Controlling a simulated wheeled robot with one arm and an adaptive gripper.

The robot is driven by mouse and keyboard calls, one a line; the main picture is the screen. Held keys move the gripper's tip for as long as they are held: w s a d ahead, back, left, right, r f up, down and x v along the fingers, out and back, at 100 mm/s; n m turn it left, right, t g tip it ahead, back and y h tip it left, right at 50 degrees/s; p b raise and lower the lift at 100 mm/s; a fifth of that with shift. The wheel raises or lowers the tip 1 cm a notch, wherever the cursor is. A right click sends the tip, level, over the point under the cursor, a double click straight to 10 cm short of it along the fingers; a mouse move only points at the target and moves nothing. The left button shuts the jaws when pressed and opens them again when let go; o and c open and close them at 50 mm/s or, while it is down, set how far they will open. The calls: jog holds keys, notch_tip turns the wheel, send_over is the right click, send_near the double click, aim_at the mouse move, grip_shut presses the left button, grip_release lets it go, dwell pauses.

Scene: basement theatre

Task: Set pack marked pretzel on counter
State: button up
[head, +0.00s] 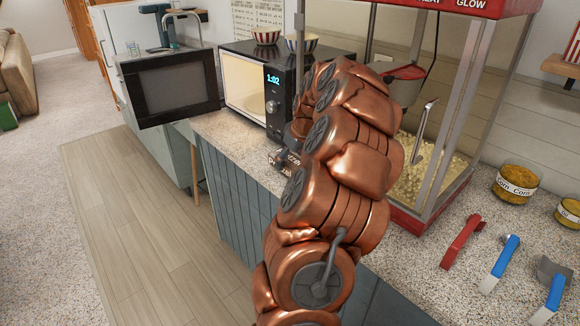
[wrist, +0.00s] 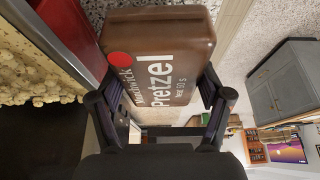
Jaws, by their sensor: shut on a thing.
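The brown pack marked pretzel (wrist: 160,42) fills the upper middle of the wrist view, its white lettering and red dot showing. My gripper (wrist: 155,95) is shut on it, with one finger at each side. I cannot tell whether the pack touches the counter.
The microwave (head: 273,104) stands with its door (head: 175,86) swung open to the left. The popcorn machine (head: 447,200) is right of my arm. A red-handled tool (head: 462,241), blue-handled tools (head: 499,264) and corn tins (head: 515,184) occupy the counter's right part.

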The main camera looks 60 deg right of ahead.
notch_tip(320, 180, down, 3)
jog(key=shift+p, duration=0.55)
jog(key=shift+f, duration=0.15)
jog(key=shift+f+b, duration=0.2)
jog(key=shift+b, duration=0.1)
jog(key=o, duration=1)
jog(key=shift+r, duration=0.1)
jog(key=shift+o, duration=0.2)
